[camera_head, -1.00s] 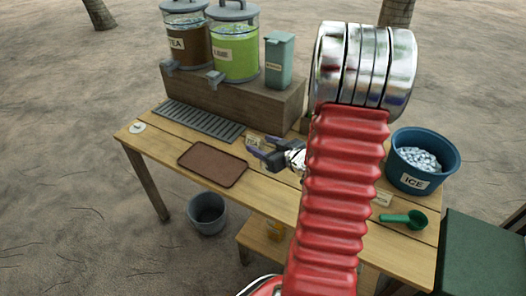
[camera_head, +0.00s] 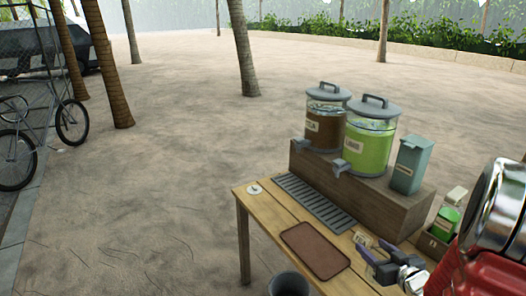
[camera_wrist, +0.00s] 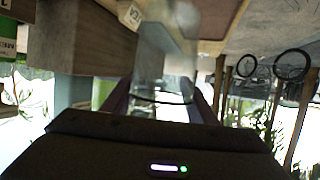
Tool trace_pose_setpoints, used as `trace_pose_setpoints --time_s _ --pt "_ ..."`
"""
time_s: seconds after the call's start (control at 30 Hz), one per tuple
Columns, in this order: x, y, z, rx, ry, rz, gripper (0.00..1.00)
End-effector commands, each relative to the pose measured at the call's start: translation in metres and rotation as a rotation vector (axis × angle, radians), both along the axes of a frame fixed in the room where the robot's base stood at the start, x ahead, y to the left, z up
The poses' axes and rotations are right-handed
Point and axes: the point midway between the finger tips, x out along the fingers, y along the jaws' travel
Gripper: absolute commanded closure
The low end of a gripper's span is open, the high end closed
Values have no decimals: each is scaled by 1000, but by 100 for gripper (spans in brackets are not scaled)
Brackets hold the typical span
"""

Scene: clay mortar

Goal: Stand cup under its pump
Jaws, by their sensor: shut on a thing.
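A clear glass cup (camera_wrist: 165,65) shows between my fingers in the wrist view, blurred and see-through. My gripper (camera_head: 370,246), with purple fingers, is shut on it, low over the table beside a small TEA card (camera_head: 361,240). In the head view the glass itself is hard to make out. Two jars with taps, a brown TEA jar (camera_head: 325,132) and a green LIME jar (camera_head: 368,150), stand on a wooden riser (camera_head: 385,205). A green bottle with a pale top (camera_head: 449,216) stands right of the riser, partly hidden; I cannot tell whether it has a pump.
A grey drip grate (camera_head: 314,204) lies before the riser and a brown tray (camera_head: 315,250) in front of that. A teal canister (camera_head: 411,165) stands on the riser. A grey bucket (camera_head: 290,284) is below the table edge. My red arm covers the right side.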

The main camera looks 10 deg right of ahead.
Motion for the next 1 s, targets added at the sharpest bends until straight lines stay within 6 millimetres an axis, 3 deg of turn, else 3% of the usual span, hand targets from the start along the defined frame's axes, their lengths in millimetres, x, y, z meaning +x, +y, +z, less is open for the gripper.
trace_pose_setpoints --time_s 0.17,0.37,0.5,0.73,1.0 --pt "-2 -9 -3 1 0 -24 69" --pt "-7 -38 -4 0 -1 -142 69" --pt "0 -46 0 -1 -1 -213 69" --pt "29 -29 8 0 -2 -271 69" --pt "62 14 15 1 0 -280 69"
